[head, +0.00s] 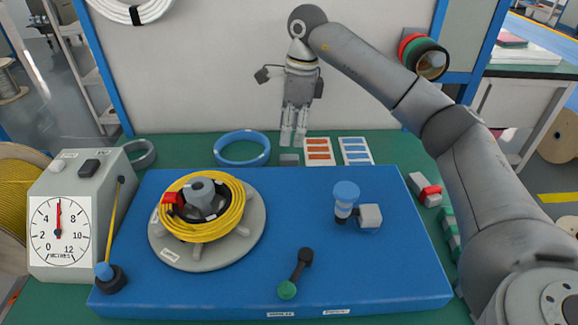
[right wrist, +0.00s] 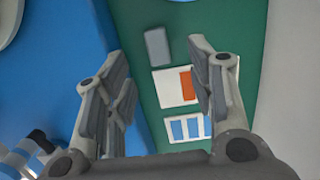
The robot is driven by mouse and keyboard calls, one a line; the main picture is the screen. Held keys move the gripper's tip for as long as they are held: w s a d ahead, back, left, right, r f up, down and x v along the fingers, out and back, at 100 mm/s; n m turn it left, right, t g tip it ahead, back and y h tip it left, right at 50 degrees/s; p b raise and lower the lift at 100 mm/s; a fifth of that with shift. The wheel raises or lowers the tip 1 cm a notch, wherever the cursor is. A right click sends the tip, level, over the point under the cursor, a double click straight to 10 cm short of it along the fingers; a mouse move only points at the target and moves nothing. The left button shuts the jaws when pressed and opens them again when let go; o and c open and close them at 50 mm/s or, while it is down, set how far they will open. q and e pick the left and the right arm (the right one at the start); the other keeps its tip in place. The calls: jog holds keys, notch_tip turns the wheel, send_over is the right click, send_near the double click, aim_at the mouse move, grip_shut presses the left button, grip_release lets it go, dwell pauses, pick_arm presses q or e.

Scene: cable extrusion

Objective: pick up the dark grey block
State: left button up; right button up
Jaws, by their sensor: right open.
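The dark grey block (head: 289,159) lies on the green bench top, behind the blue board and left of the orange-marked card. In the right wrist view the block (right wrist: 157,46) lies flat on the green surface, beyond and between the fingers. My right gripper (head: 293,140) points down close over the block, its fingers on the far side in the head view. In the right wrist view its two fingers (right wrist: 158,55) are spread, with nothing held between them. The gap between fingertips and block is hard to judge. My left gripper is not in view.
The orange-marked card (head: 318,152) and blue-marked card (head: 355,151) lie flat right of the block. A blue ring (head: 241,148) lies to its left. The blue board (head: 380,270) carries a yellow cable reel (head: 212,207). A pale wall (head: 210,70) rises behind.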

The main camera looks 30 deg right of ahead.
aim_at(289, 157)
notch_tip(289, 157, down, 3)
jog(key=shift+w+a+f, duration=0.1)
jog(key=shift+a+f, duration=0.05)
jog(key=f+b, duration=0.1)
jog(key=f, duration=0.4)
jog(key=shift+a+f, duration=0.15)
jog(key=shift+a, duration=0.05)
jog(key=c, duration=1.1)
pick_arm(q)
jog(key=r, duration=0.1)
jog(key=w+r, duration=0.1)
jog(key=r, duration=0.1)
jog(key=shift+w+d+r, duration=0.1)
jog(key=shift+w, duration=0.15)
